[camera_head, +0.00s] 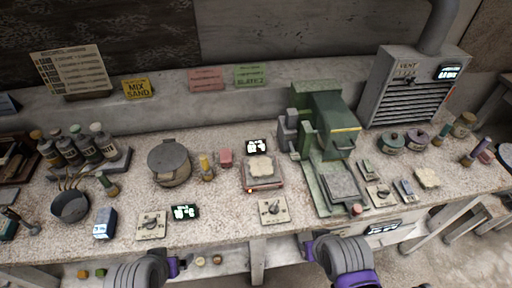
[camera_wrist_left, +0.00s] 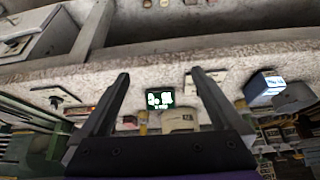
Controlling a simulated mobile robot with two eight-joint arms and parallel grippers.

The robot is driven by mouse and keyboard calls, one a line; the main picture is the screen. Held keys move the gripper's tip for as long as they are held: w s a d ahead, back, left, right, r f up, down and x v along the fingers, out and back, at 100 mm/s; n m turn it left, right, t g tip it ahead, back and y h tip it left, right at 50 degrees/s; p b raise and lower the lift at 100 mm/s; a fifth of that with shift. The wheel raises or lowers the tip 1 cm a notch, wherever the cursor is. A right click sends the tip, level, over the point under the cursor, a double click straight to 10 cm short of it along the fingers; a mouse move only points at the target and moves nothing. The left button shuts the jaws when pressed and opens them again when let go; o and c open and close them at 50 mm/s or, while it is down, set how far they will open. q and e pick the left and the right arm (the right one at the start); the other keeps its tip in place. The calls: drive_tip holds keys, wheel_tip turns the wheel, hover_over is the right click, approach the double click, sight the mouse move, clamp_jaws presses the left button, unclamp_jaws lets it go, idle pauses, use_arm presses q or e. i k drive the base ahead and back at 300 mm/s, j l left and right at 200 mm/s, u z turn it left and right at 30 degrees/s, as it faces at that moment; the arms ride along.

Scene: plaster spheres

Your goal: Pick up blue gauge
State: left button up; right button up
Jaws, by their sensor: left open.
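A blue block with a lit white face, which looks like the blue gauge (camera_head: 105,224), stands at the front left of the bench. It also shows in the left wrist view (camera_wrist_left: 265,87), to the right of the fingers. My left gripper (camera_wrist_left: 160,77) is open with nothing between its fingers; a dark display (camera_wrist_left: 160,99) shows beyond the gap. In the head view, my left gripper (camera_head: 184,262) is low at the bench's front edge, right of the gauge and apart from it. My right gripper (camera_head: 306,246) is at the front edge; its fingers are too unclear to read.
The small dark display (camera_head: 185,212) and a switch plate (camera_head: 151,225) lie right of the gauge. A dark bowl (camera_head: 70,206) is on its left. A lidded pot (camera_head: 169,163) stands behind. A green machine (camera_head: 330,125) fills the right middle. A smaller blue item (camera_head: 405,189) lies farther right.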

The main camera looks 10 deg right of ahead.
sight(105, 224)
drive_tip(key=u, duration=1.55)
drive_tip(key=z, duration=1.85)
drive_tip(key=u, duration=1.85)
